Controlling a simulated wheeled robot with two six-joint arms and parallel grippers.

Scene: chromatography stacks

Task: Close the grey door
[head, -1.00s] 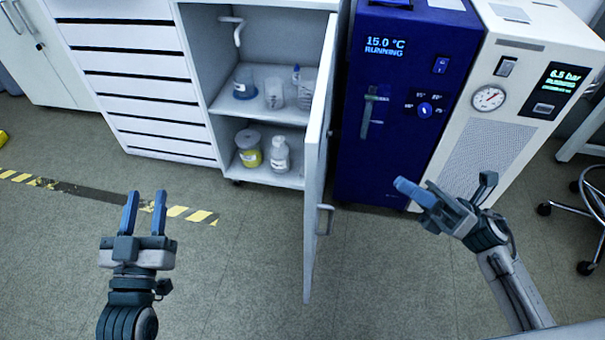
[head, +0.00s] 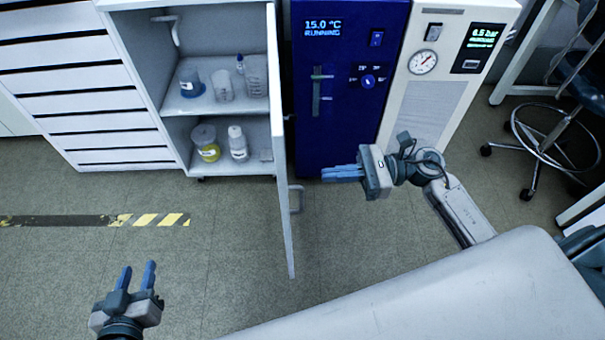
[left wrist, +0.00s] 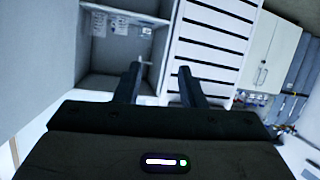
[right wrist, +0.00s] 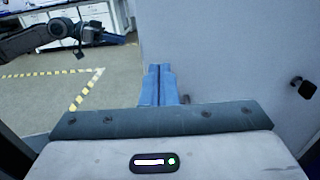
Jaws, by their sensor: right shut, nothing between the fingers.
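The grey door (head: 280,150) of the cabinet stands wide open, jutting toward me, with a bar handle (head: 296,197) on its right face. My right gripper (head: 327,173) is shut and empty, to the right of the door, its fingers pointing left at that face. In the right wrist view the door's face (right wrist: 225,60) fills the right side, with the blue fingers in front of it; I cannot tell whether they touch. My left gripper (head: 138,274) is open and empty, low at the left, well away from the door. In the left wrist view its fingers (left wrist: 158,75) are apart.
The open cabinet (head: 150,75) holds several jars and beakers on two shelves. A blue running unit (head: 340,130) and a white unit with a gauge (head: 430,110) stand right of the door. A stool (head: 560,130) stands far right. Floor left of the door is clear.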

